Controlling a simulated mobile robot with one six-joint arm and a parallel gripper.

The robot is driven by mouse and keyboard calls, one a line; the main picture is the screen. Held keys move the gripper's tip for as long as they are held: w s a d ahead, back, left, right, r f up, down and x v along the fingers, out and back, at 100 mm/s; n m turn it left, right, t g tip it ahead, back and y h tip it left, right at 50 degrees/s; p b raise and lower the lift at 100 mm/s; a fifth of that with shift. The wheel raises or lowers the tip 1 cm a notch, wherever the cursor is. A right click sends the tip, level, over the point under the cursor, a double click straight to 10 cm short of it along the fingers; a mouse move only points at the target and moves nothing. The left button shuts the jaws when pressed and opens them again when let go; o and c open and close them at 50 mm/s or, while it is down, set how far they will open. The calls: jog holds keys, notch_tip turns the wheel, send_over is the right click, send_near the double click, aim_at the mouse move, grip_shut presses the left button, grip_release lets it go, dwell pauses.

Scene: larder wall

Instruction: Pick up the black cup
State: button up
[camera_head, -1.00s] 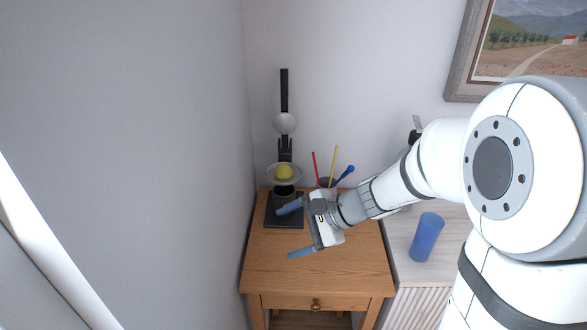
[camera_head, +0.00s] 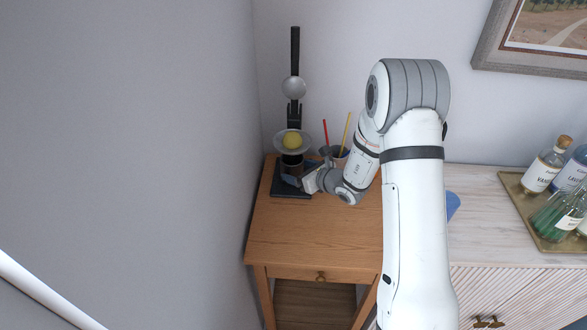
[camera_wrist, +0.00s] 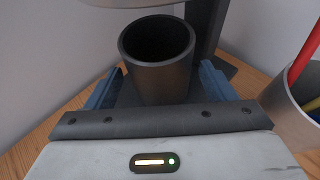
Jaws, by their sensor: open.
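The black cup (camera_wrist: 160,80) stands upright and looks empty in the wrist view, straight ahead of my gripper. In the head view the cup (camera_head: 291,164) stands on the dark base of a black stand, below a clear dish.
The stand (camera_head: 294,75) holds a clear dish with a yellow ball (camera_head: 292,140) just above the cup. A holder (camera_wrist: 300,112) with a red and a yellow stick is close on the right. The wall is close on the left. The wooden table's (camera_head: 310,235) front is clear.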

jog(key=shift+p+x, duration=0.9)
jog(key=shift+x, duration=1.25)
jog(key=shift+f, duration=0.1)
jog(key=shift+c, duration=0.3)
jog(key=c, duration=0.9)
